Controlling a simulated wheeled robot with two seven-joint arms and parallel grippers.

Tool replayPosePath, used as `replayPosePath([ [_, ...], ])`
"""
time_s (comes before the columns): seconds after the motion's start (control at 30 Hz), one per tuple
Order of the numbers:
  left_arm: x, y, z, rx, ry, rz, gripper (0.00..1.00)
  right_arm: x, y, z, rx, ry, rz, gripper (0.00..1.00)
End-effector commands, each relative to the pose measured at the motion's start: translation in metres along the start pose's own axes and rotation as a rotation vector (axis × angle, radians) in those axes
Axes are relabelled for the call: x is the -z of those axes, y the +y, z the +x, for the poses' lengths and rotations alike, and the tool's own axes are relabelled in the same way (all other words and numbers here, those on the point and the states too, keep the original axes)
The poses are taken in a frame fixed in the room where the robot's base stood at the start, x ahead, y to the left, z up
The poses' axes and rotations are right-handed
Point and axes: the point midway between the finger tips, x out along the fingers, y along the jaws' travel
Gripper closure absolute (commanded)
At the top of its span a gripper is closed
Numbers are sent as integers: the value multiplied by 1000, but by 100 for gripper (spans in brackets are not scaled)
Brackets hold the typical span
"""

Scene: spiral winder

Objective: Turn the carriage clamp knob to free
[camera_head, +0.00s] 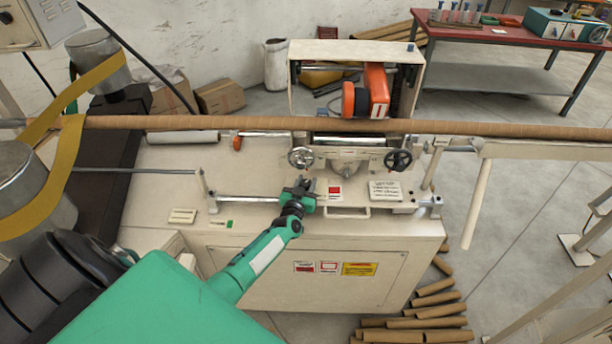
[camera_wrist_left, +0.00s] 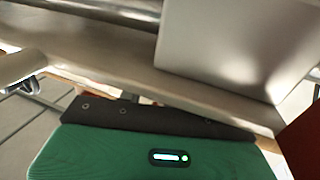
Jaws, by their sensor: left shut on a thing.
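My left gripper (camera_head: 304,187) reaches in from the lower left to the front of the winder's carriage. Its dark fingers are shut at the carriage's lower left side, below the left handwheel (camera_head: 301,158). The carriage clamp knob is hidden between or behind the fingers, so its turn position cannot be read. The carriage (camera_head: 345,190) carries a red label and a white printed plate (camera_head: 385,190). In the left wrist view, my green gripper body fills the bottom, close under a pale metal panel (camera_wrist_left: 225,45). The knob does not show there. My right gripper is out of view.
A black handwheel (camera_head: 398,160) sits right of the carriage. A long brown tube (camera_head: 470,128) crosses above the bench, with yellow tape (camera_head: 60,160) at the left. A steel guide rod (camera_head: 250,199) runs beside the gripper. Cardboard tubes (camera_head: 435,300) lie on the floor.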

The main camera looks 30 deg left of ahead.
Motion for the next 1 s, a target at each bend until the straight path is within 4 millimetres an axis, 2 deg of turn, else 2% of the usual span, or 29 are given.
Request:
replayPosePath([
  [0.03,5,2,0,30,-3,-6,89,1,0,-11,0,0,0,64],
  [0.1,4,2,0,76,-4,-7,89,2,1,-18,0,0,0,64],
  [0.33,1,3,0,248,-4,-8,89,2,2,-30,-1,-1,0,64],
  [0.7,-1,2,0,499,-1,-4,88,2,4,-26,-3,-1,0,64],
  [1.0,0,0,0,590,0,-1,88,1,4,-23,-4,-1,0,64],
])
